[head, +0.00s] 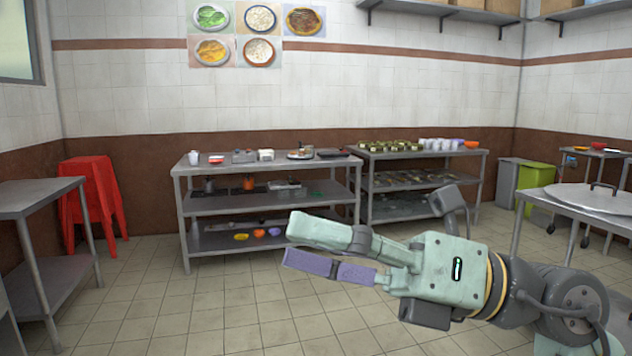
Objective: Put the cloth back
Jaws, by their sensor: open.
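I cannot make out a cloth anywhere in the head view. My gripper (290,242) reaches in from the right, pointing left, above the open floor in front of the shelved tables. Its upper finger is pale green, and the lower one shows a purple face. The two fingers are apart, and I see nothing clearly held between them. The arm hides part of the floor and the lower right of the middle table.
A metal shelved table (262,167) carries small items, beside another shelved table (415,154) with cups. Red stools (92,200) and a side table (35,200) stand left. A large round lid (590,198) and a green bin (536,176) are right. Tiled floor (150,290) is clear.

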